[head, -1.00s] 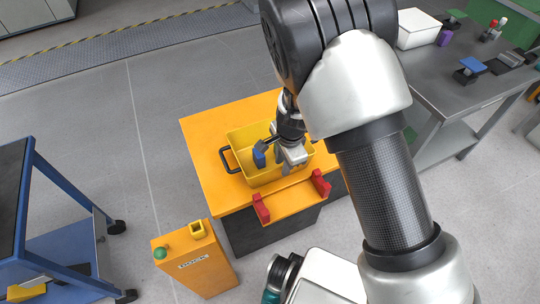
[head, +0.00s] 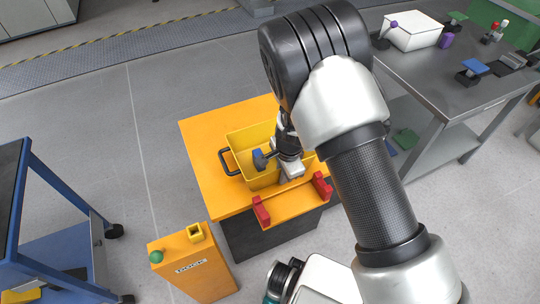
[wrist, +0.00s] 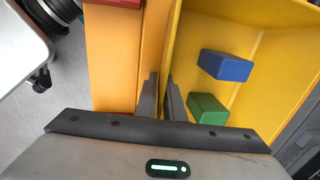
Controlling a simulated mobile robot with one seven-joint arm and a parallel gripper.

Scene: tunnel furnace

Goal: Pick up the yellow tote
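The yellow tote (head: 240,146) sits on the orange top of a dock stand (head: 206,172). It has a dark handle (head: 225,162) on its left end. My gripper (head: 284,174) reaches down at the tote's near side. In the wrist view my gripper (wrist: 162,92) has a finger on each side of the tote's near wall (wrist: 173,40), with only a narrow gap between them, and looks shut on it. A blue block (wrist: 226,66) and a green block (wrist: 208,108) lie inside the tote. In the head view my arm hides part of the tote's right side.
Two red posts (head: 261,213) (head: 322,186) stand on the dock's front edge. An orange box with a green button (head: 156,257) stands front left. A blue cart (head: 60,195) is at the left; a metal workbench (head: 440,75) is at the right. Floor behind is clear.

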